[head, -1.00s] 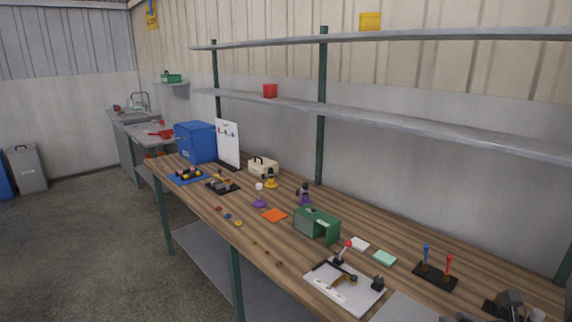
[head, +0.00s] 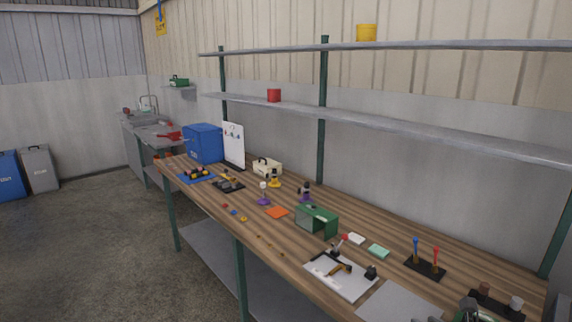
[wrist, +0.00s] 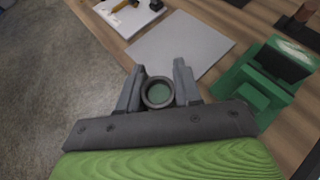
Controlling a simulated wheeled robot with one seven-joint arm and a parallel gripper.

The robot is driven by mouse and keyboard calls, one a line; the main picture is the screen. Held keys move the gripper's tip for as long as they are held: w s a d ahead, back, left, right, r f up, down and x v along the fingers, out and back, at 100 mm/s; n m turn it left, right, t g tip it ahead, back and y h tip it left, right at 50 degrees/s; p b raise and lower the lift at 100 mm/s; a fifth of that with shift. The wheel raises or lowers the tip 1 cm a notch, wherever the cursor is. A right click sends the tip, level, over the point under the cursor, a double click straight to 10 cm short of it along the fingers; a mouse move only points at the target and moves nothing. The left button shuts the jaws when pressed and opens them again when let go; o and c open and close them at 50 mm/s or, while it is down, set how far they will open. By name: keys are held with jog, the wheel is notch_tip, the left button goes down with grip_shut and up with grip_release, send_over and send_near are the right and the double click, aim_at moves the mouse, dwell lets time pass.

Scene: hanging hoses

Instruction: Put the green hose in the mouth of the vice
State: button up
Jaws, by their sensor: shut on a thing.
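My gripper (wrist: 160,90) is shut on a round, dark-rimmed piece (wrist: 158,104) with a dull green inside, seen end-on between the fingers; I take it as the end of the green hose. The rest of the hose cannot be made out clearly. A broad, bright green ribbed surface fills the bottom of the wrist view; what it is cannot be told. The vice (wrist: 252,91) is green with a dark jaw block and stands on the bench to the right of my gripper, apart from it. Its mouth is not clearly visible from here.
A grey plate (wrist: 180,45) lies on the bench ahead of my gripper, with a white board (head: 341,276) beyond it. A black stand (head: 425,267) holds blue- and red-handled tools. A green box (head: 317,220) stands further along. Shelves run above the bench.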

jog(key=w+a+f+p, duration=0.1)
jog(key=a+f+p, duration=0.1)
jog(key=a+f, duration=0.3)
jog(key=w+a+f+p, duration=0.2)
jog(key=a+f, duration=0.2)
jog(key=a, duration=1)
jog(key=shift+a+f+p, duration=0.3)
jog(key=shift+f+p, duration=0.05)
jog(key=shift+p, duration=0.05)
